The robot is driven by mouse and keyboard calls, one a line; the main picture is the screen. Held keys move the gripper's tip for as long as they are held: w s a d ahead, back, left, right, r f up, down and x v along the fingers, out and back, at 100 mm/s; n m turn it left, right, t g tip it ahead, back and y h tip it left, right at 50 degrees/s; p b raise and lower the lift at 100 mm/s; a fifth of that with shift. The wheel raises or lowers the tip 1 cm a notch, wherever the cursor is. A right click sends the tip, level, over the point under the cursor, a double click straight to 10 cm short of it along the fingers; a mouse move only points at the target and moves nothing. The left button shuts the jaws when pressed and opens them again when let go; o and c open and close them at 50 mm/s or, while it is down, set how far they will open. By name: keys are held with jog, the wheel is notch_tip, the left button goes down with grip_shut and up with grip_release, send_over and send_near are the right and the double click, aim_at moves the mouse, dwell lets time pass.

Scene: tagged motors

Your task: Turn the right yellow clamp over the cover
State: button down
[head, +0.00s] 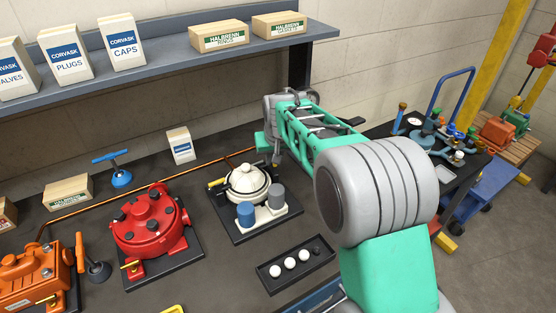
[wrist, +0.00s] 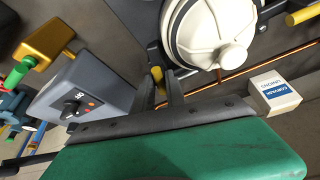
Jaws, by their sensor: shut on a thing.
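The white round cover (head: 247,178) sits on a white unit on a black plate; it also shows at the top of the wrist view (wrist: 213,28). My gripper (wrist: 170,88) is shut on the right yellow clamp (wrist: 157,76), just beside the cover's rim. Only a small part of this clamp shows between the dark fingers, so its exact angle is unclear. In the head view my gripper (head: 277,160) is partly hidden at the cover's back right, and I cannot make out that clamp. The left yellow clamp (head: 216,184) is on the cover's other side, also in the wrist view (wrist: 303,16).
A red motor (head: 148,222) and an orange motor (head: 35,275) stand to the left. A tray of white balls (head: 268,283) lies in front. A small box (head: 180,144) stands behind. A grey switch box (wrist: 85,92) is close to my gripper. A copper pipe (wrist: 240,64) runs behind the cover.

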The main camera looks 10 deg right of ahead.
jog(key=m, duration=0.1)
jog(key=m+h, duration=0.1)
jog(key=m, duration=0.1)
jog(key=shift+w+a+m+b, duration=0.1)
jog(key=shift+a+m+b, duration=0.05)
jog(key=shift+m+b, duration=0.2)
jog(key=m+h, duration=0.1)
jog(key=m, duration=0.2)
jog(key=shift+a+r+m+g+h, duration=0.15)
jog(key=shift+m+g+h, duration=0.1)
jog(key=shift+g+h, duration=0.15)
jog(key=m+h+p, duration=0.1)
jog(key=m+p, duration=0.1)
jog(key=m, duration=0.1)
jog(key=shift+w+r+m+g, duration=0.1)
jog(key=shift+m+g, duration=0.2)
jog(key=shift+g, duration=0.1)
jog(key=shift+w+a+m+g+p, duration=0.1)
jog(key=shift+m+g+p, duration=0.5)
jog(key=shift+m+p, duration=0.75)
jog(key=shift+m, duration=0.35)
jog(key=c, duration=1.8)
grip_release()
jog(key=shift+o, duration=1.4)
jog(key=shift+w+a+h, duration=0.1)
jog(key=shift+a+h, duration=0.05)
jog(key=shift+h, duration=0.15)
jog(key=shift+o, duration=0.8)
jog(key=shift+d+f, duration=0.2)
jog(key=shift+d, duration=0.05)
